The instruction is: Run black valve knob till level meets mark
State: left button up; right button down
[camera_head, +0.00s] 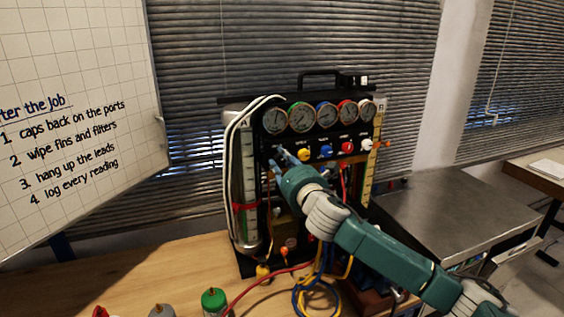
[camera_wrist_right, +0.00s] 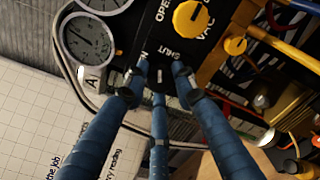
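My right gripper (camera_head: 281,158) reaches the left end of the gauge rig's front panel, where the row of valve knobs begins. In the right wrist view its blue fingers (camera_wrist_right: 160,70) stand apart around a dark spot by the SHUT lettering. The black valve knob is hardly distinguishable there, and I cannot tell whether the fingers touch it. The tall sight tube (camera_head: 248,185) on the rig's left side, marked A, has a red band (camera_head: 245,207) low across it. The liquid level is too small to read. My left gripper is out of view.
Several round gauges (camera_head: 326,116) line the panel top. Yellow (camera_head: 304,154), blue (camera_head: 326,151), red (camera_head: 347,147) and white (camera_head: 367,144) knobs sit beneath, right of the gripper. Hoses (camera_head: 318,290) and a green-capped bottle (camera_head: 214,300) crowd the wooden bench (camera_head: 190,262). A whiteboard (camera_head: 75,110) stands left.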

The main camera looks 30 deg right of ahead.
jog(key=m, duration=0.5)
jog(key=shift+f+m, duration=0.1)
jog(key=shift+m, duration=0.2)
jog(key=c, duration=1.4)
grip_release()
jog(key=v, duration=1.2)
